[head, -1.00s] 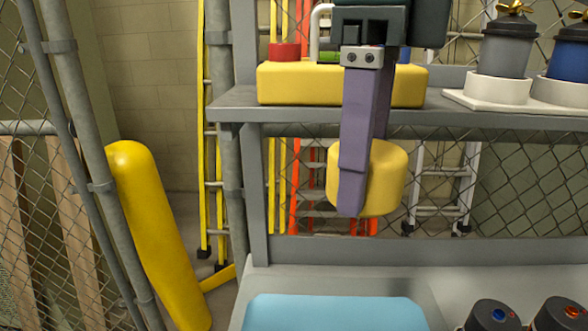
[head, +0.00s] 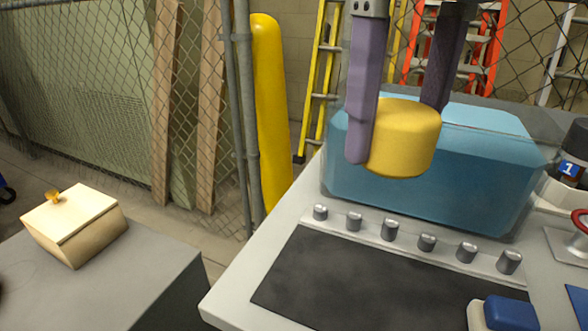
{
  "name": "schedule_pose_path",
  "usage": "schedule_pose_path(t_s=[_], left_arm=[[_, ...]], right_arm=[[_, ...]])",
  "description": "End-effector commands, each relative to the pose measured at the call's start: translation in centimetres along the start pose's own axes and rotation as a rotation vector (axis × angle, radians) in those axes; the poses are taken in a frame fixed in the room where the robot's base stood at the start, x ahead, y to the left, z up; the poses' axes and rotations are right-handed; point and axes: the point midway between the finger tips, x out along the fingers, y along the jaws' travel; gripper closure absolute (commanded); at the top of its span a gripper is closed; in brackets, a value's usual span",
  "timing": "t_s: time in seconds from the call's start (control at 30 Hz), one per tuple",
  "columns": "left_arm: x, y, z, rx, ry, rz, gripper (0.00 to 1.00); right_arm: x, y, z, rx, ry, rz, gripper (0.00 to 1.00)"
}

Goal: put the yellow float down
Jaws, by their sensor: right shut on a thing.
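The yellow float (head: 405,140) is a short, rounded cylinder. My right gripper (head: 398,132) comes down from the top edge with two purple fingers, shut on the float from its left and far right sides. The gripper holds the float up in front of the clear tank of blue water (head: 470,185), overlapping its upper left part in the view. I cannot tell whether the float is over the water or on the near side of the tank. The tip of the far finger is hidden behind the float. My left gripper is not in view.
Several grey knobs (head: 390,229) line the bench (head: 238,298) before the tank, with a dark mat (head: 345,275) nearer. A blue block (head: 508,313) is at the front right. A cream lidded box (head: 75,222) stands on a grey surface at left. A yellow post (head: 270,110) stands behind.

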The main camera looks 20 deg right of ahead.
Motion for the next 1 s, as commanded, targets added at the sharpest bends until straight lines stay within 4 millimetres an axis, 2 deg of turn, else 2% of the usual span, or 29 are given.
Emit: schedule_pose_path(t_s=[0.03, 0.1, 0.3, 0.4, 0.57, 0.8, 1.0], left_arm=[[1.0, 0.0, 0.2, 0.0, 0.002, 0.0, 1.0], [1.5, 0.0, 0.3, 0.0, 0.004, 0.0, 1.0], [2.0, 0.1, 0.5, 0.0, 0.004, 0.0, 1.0], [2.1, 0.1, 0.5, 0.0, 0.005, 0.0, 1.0], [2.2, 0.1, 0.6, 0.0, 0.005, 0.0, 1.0], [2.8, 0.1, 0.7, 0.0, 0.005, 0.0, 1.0], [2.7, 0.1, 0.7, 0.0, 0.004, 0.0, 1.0]], right_arm=[[2.2, 0.1, -0.2, -0.001, 0.01, 0.003, 0.88], [4.2, 0.0, -0.2, -0.001, 0.009, 0.003, 0.88], [9.4, -0.1, -0.1, 0.0, 0.006, 0.0, 0.88], [11.2, -0.1, -0.1, -0.002, 0.004, -0.001, 0.88], [12.6, -0.1, 0.0, -0.002, 0.001, 0.001, 0.88], [16.2, -0.2, -0.1, -0.002, 0.004, 0.0, 0.88], [16.7, -0.2, 0.0, -0.003, -0.001, 0.0, 0.88]])
